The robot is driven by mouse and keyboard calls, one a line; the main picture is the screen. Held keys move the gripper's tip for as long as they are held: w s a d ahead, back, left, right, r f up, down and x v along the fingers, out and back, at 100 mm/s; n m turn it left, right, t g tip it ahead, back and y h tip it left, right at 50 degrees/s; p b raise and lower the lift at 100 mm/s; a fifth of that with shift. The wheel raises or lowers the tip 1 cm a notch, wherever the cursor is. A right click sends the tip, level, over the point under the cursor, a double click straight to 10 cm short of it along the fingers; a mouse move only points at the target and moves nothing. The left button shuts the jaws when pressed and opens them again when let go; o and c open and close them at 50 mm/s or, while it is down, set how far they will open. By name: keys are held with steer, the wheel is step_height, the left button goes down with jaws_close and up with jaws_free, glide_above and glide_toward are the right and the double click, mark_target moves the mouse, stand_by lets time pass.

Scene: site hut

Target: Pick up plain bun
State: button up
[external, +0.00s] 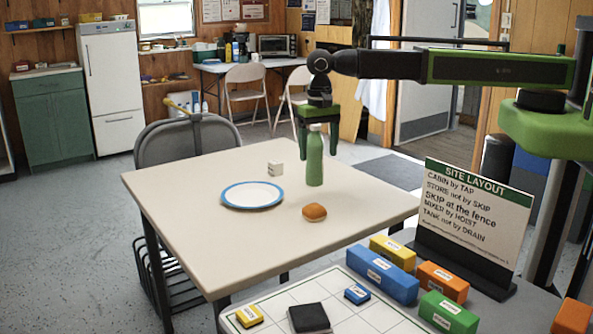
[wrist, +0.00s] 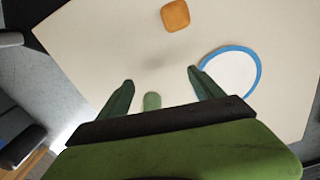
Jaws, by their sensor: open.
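My gripper (external: 319,154) is open and hangs fingers down above the table, apart from the bun. A green bottle (external: 314,170) stands upright by my fingers. In the wrist view the bottle (wrist: 152,101) shows in the gap between the fingers (wrist: 161,76); its lower part is hidden there.
A white plate with a blue rim (external: 252,195) lies left of the bun. A small white block (external: 275,168) sits behind the plate. A sign (external: 470,215), a gridded board (external: 370,315) and several coloured blocks occupy the nearer surface. The table's left part is clear.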

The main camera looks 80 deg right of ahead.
steer(key=w+a+r+p, duration=0.1)
steer(key=w+a+r, duration=0.15)
steer(key=a, duration=0.45)
steer(key=r+n+p, duration=0.1)
steer(key=r+n, duration=0.1)
glide_above(315, 205)
steer(key=f+b, duration=1.2)
steer(key=f, duration=0.1)
steer(key=shift+w+a+f, duration=0.1)
steer(key=shift+w+a, duration=0.1)
steer(key=shift+a, duration=0.1)
steer(key=f+b, duration=0.1)
steer(key=b, duration=0.1)
steer(key=f+b, duration=0.1)
steer(key=f, duration=0.1)
steer(key=f+b, duration=0.2)
steer(key=shift+s+d+b, duration=0.15)
steer(key=shift+d+b, duration=0.2)
steer(key=shift+r, duration=0.1)
steer(key=shift+c, duration=0.3)
steer(key=c, duration=1.4)
steer(key=shift+r+p, duration=0.1)
steer(key=shift+p, duration=0.2)
